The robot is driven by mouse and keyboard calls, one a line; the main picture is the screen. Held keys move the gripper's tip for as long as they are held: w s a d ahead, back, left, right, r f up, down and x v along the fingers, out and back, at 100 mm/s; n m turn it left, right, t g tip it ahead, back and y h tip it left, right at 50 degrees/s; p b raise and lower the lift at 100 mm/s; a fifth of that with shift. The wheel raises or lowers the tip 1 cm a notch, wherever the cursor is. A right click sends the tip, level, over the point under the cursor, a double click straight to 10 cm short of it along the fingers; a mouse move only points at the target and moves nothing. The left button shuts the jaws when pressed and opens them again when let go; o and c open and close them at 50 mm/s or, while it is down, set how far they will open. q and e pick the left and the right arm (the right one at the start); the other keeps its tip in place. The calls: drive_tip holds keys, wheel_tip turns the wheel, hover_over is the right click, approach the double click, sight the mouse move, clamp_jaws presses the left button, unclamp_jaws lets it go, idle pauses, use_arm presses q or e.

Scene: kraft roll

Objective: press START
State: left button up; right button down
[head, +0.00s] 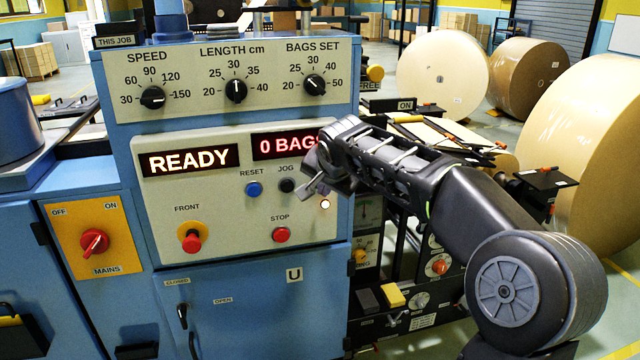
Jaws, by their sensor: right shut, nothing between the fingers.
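The control panel (215,215) of the blue machine faces me. My right gripper (310,190) is shut and empty in front of the panel's right part, its arm coming in from the right. I see no START label; that area is partly hidden behind my gripper. A small lit round spot (325,204) shows just below and right of the fingers. I cannot tell whether the fingers touch the panel. The left display (190,160) reads READY and the right display (283,146) reads 0 BAGS, its end covered by my gripper. My left gripper is not in view.
Near the fingers are the black JOG button (287,185), the blue RESET button (254,189) and the red STOP button (281,235). A red FRONT knob (191,241) and a red MAINS switch (94,242) are further left. Large paper rolls (445,76) stand at the back right.

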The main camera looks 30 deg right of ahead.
drive_tip(key=shift+w+d, duration=0.1)
drive_tip(key=shift+w, duration=0.15)
